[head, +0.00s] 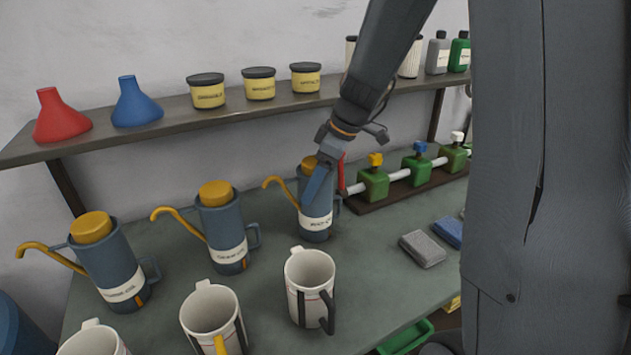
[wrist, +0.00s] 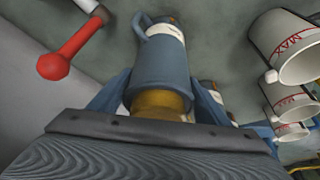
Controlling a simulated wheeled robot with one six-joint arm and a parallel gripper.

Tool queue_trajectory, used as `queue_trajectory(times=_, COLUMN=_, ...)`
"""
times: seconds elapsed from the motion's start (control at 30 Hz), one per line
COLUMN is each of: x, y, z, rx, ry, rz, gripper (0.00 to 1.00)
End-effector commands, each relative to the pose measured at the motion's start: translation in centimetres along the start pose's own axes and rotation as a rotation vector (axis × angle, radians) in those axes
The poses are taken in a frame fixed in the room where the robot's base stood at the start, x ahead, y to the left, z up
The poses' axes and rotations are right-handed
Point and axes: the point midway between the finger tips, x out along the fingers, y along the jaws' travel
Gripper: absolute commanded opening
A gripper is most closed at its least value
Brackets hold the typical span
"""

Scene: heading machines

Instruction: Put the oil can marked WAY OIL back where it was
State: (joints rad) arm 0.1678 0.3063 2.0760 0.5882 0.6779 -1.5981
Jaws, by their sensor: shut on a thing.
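A blue oil can (head: 316,226) with a yellow cap and spout is at the right end of a row of three. Its white label is small and partly blurred, but seems to read WAY OIL. My gripper (head: 318,183) comes down from above and is shut on this can near its top. The wrist view shows the can (wrist: 162,75) between the two fingers (wrist: 160,95), its yellow cap close to the palm. The can is upright, at or very near the bench top; I cannot tell if it touches. Two similar cans (head: 222,235) (head: 108,265) stand to its left.
White measuring jugs (head: 309,272) stand in front of the cans on the green bench (head: 270,325). A manifold with green valves and coloured knobs (head: 373,184) lies right of the held can, close to it. A shelf (head: 170,122) with funnels and tubs runs above. Grey block (head: 422,249) lies right.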

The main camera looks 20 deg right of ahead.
Motion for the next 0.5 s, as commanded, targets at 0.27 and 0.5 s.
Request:
queue_trajectory(times=0.27, x=0.13, y=-0.02, z=0.05, rx=0.000, ry=0.000, rz=0.000, gripper=0.89)
queue_trajectory(times=0.5, x=0.02, y=-0.03, z=0.01, rx=0.000, ry=0.000, rz=-0.001, gripper=0.89)
